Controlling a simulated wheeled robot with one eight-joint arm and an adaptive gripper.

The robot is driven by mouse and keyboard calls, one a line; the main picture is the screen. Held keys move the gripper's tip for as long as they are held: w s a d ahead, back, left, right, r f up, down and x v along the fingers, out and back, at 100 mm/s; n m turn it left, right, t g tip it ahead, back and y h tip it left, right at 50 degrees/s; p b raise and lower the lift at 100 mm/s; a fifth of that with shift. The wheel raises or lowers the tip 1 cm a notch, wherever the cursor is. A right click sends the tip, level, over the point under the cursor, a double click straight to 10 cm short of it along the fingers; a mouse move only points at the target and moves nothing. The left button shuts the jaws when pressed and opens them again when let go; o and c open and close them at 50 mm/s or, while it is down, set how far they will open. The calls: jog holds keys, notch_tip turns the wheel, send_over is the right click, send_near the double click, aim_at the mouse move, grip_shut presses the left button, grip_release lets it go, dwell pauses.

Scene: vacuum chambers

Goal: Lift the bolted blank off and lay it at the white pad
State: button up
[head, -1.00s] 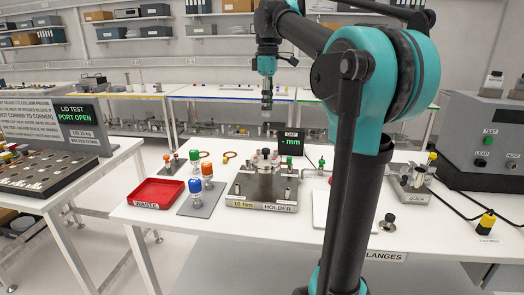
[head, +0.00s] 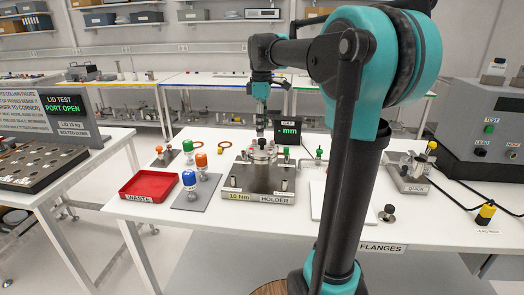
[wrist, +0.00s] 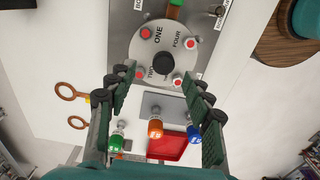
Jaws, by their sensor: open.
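The blank is a round grey metal disc (wrist: 150,47) with a dark central knob, number words and several red-topped bolts around its rim. In the head view the blank (head: 262,158) sits on the metal holder (head: 258,196), marked 10 Nm. My gripper (head: 262,134) is above it, pointing down. In the wrist view my gripper (wrist: 155,86) is open with nothing between the fingers; the disc shows just beyond the fingertips. The white pad (head: 318,201) lies right of the holder, partly hidden behind my arm.
The quick fixture (head: 410,178) and a dark knob (head: 388,214) are to the right.

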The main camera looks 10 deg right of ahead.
aim_at(262, 139)
jog(key=shift+s+f, duration=0.15)
jog(key=shift+f, duration=1.25)
jog(key=shift+s+f, duration=0.1)
jog(key=shift+f, duration=1.3)
grip_shut()
